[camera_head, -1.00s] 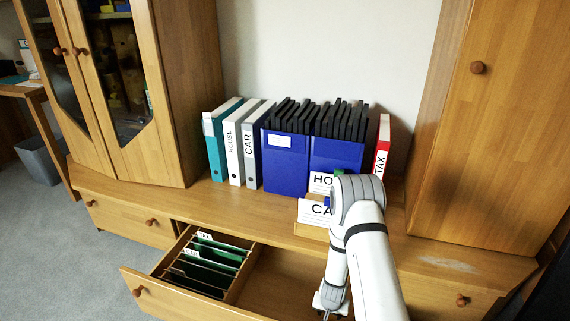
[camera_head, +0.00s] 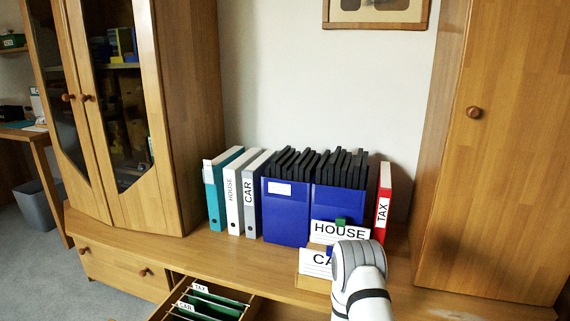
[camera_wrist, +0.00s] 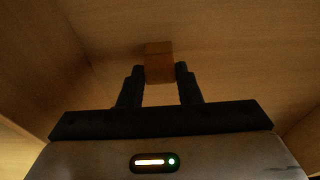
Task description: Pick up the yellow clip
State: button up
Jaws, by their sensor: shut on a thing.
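In the wrist view my gripper (camera_wrist: 160,70) is shut on a small block-shaped piece (camera_wrist: 158,62), its two dark fingers on either side of it. The piece looks orange-brown in the dim light and I take it for the yellow clip. It is between the fingertips, close to a wooden surface; whether it touches that surface I cannot tell. In the head view the gripper and the clip are out of sight below the picture edge; only my arm shows.
The wrist view shows wooden walls around the gripper, like a drawer's inside. The open drawer's file compartment (camera_head: 215,300) shows at lower left. On the cabinet top stand blue boxes (camera_head: 286,212), binders (camera_head: 216,190), a HOUSE card (camera_head: 325,231) with a green clip (camera_head: 341,222), and a CAR card (camera_head: 311,262).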

jog(key=c, duration=0.5)
jog(key=shift+r, duration=0.25)
jog(key=shift+w+p+v, duration=0.1)
jog(key=shift+p+v, duration=0.5)
jog(key=shift+p, duration=0.05)
jog(key=shift+w+p+v, duration=0.15)
jog(key=shift+p+v, duration=0.45)
jog(key=shift+d+r, duration=0.1)
jog(key=w+p+v, duration=0.1)
jog(key=p+v, duration=0.6)
jog(key=v, duration=0.1)
jog(key=shift+w+d, duration=0.25)
jog(key=shift+w, duration=0.05)
